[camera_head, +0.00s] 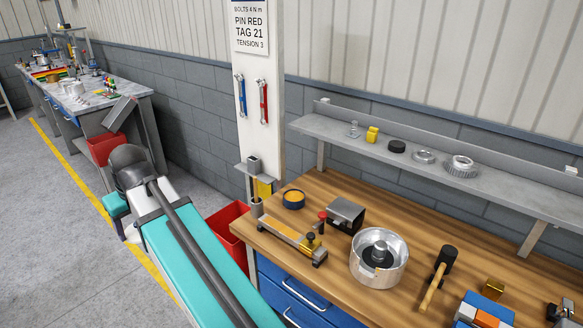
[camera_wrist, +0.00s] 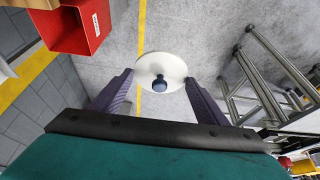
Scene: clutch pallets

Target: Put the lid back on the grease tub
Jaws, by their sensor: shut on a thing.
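My gripper (camera_wrist: 158,82) shows in the wrist view with its two purple fingers on either side of a white round lid (camera_wrist: 150,66) with a dark blue knob at its middle. The gripper is shut on this lid and holds it above the grey floor. The fingertips are at the lid's left and right edges. In the head view, the grease tub (camera_head: 293,204) is a low, round, dark blue tub with yellow-orange grease showing, open on the wooden bench near its back left corner.
The bench (camera_head: 330,188) also holds a brass-fitted fixture (camera_head: 296,238), a dark metal box (camera_head: 345,215), a metal pan (camera_head: 377,262) and a mallet (camera_head: 437,280). A shelf (camera_head: 480,178) runs behind. A red bin (camera_wrist: 78,28) and metal frame (camera_wrist: 262,75) flank the gripper.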

